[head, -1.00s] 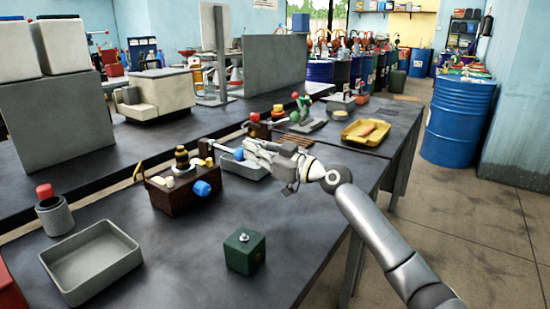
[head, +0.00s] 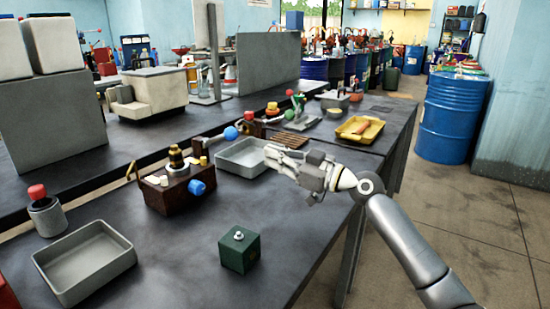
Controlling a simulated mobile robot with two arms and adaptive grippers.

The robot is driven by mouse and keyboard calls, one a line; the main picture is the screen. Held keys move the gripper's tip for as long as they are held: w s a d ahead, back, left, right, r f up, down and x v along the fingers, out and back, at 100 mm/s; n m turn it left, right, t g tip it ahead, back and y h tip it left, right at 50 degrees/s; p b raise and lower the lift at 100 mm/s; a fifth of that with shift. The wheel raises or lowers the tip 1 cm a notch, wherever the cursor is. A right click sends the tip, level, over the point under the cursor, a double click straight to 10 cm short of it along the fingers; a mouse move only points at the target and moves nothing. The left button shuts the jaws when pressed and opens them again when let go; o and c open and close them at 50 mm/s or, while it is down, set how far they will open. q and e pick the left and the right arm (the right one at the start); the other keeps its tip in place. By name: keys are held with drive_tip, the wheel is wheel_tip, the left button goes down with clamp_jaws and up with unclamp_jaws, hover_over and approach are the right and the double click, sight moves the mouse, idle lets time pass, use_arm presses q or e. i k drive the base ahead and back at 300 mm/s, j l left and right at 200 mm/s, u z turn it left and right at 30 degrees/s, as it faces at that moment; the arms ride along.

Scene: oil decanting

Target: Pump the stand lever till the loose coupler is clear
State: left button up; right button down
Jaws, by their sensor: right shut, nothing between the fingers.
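The stand is a dark brown box (head: 168,196) on the bench, with a stacked brass and black fitting (head: 177,157) on top and a blue knob (head: 197,187) on its front. I cannot tell which piece is the loose coupler. A lever with a blue ball end (head: 231,133) reaches right from behind the stand, tilted slightly upward. My right gripper (head: 270,156) is shut and empty above the right edge of a grey tray, to the right of and apart from the blue ball. My left gripper is not in view.
A green block with a bolt (head: 240,252) stands at the front. An empty grey tray (head: 122,263) is at the left, near a red-capped canister (head: 45,212). A yellow tray (head: 346,136) is farther back.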

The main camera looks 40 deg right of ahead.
sight(221, 137)
drive_tip(key=k+l, duration=0.3)
drive_tip(key=k, duration=0.15)
drive_tip(key=k+l, duration=0.25)
drive_tip(key=k, duration=0.25)
